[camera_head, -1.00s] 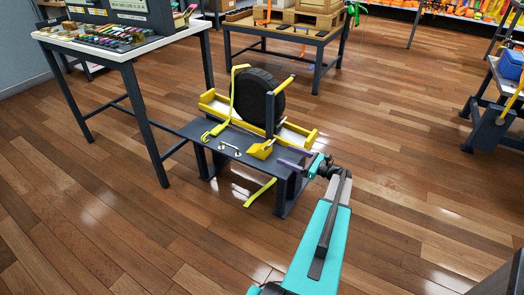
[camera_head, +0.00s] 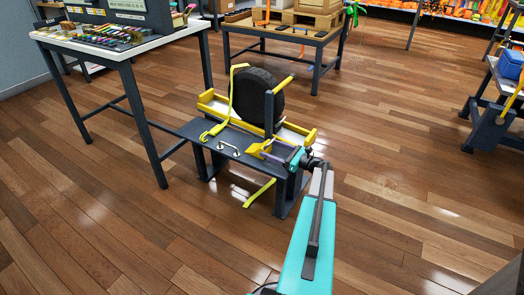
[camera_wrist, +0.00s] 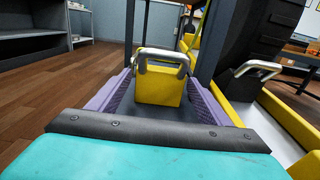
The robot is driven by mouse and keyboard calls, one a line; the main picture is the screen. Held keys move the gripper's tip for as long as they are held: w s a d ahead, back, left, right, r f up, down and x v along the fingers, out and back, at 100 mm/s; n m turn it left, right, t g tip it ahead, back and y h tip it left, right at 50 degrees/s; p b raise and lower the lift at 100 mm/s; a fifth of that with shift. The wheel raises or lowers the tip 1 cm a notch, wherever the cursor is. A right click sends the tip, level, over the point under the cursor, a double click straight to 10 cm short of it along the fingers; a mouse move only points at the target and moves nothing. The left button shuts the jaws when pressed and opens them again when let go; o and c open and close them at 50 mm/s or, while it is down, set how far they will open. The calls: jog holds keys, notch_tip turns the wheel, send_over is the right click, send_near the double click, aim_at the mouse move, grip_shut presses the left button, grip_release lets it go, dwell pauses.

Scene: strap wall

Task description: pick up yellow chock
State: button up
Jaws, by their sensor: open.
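The yellow chock (camera_head: 257,147) stands on the dark low bench, in front of the tyre; my gripper partly hides it in the head view. In the wrist view the yellow chock (camera_wrist: 158,88) shows a blocky body with a grey metal handle over its top. My gripper (camera_head: 270,156) is open, with its purple fingers level with the bench top. In the wrist view one finger of my gripper (camera_wrist: 159,97) lies on each side of the chock. The chock appears at or between the fingertips, and I see no clear contact.
A black tyre (camera_head: 262,92) stands upright in a yellow-railed cradle (camera_head: 213,102) just behind the chock. A yellow strap (camera_head: 229,110) hangs over the bench, beside metal handles (camera_head: 228,149). A white-topped table (camera_head: 165,42) stands at left. The floor (camera_head: 400,180) at right is clear.

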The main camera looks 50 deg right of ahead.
aim_at(262, 145)
jog(key=shift+b+x, duration=0.85)
jog(key=shift+x, duration=1.15)
jog(key=shift+w+a+f, duration=0.1)
jog(key=shift+w, duration=0.5)
jog(key=shift+c, duration=0.4)
jog(key=c, duration=1.1)
jog(key=shift+r, duration=0.2)
jog(key=shift+c, duration=0.2)
